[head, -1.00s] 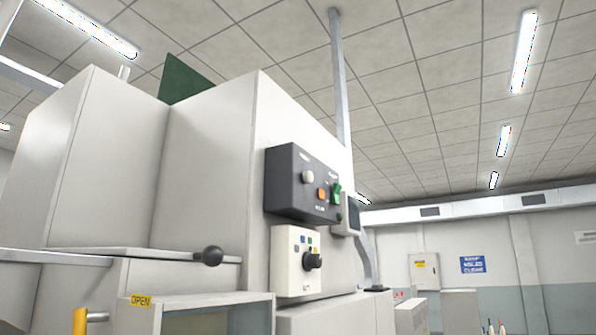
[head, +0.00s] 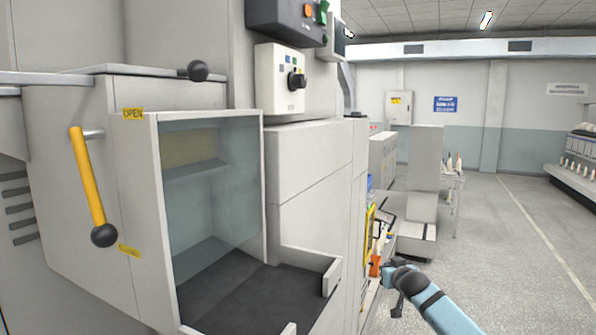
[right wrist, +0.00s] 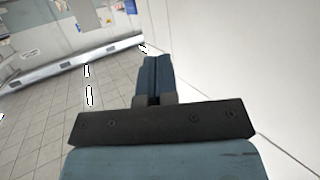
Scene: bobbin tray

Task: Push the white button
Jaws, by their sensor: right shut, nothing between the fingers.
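The dark control panel (head: 280,18) is at the top edge of the head view, with an orange button (head: 308,10) and a green button (head: 322,14) on its front. The panel's upper part is cut off, and the white button is out of frame. My right gripper (right wrist: 155,64) is shut and empty in the right wrist view. In the head view my right arm (head: 445,312) comes in from the lower right, well below and to the right of the panel. My left gripper is not in view.
A white box with a black knob (head: 296,81) is below the panel. A glass-fronted cabinet (head: 155,200) with a yellow handle (head: 88,180) stands at left, with a dark-floored tray (head: 335,275) jutting out. Open floor lies at right.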

